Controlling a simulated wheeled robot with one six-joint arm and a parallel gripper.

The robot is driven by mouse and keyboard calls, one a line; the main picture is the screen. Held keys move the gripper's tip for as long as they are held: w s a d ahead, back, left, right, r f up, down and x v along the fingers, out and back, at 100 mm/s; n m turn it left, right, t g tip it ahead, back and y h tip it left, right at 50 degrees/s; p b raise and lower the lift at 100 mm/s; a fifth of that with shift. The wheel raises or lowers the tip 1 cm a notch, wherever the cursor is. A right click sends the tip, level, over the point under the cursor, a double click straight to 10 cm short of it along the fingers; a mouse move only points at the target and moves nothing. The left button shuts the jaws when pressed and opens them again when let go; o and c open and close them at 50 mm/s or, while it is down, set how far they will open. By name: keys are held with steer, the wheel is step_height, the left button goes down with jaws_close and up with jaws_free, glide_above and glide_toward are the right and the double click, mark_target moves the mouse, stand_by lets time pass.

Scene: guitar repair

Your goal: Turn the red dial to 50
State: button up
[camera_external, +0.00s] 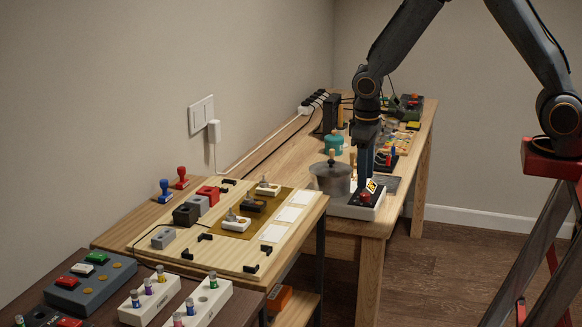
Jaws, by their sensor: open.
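A red dial (364,197) sits on top of a low white box (352,210) at the near right part of the far wooden table. A small black and yellow piece (371,186) shows right beside it. My gripper (365,178) points straight down just above the dial, open. Its fingertips are small and partly hidden, so I cannot tell if they touch the dial or are around it. The dial's scale and setting are too small to read.
A metal pot (331,178) stands close left of my gripper. A teal canister (333,143) and a cluttered tray (395,146) are behind. In front is a wooden board (145,246) with blocks and stamps. The far table's front right edge is near the box.

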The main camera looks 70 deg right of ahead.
mark_target(364, 196)
steer(key=shift+a+r, duration=0.1)
steer(key=shift+r, duration=1.4)
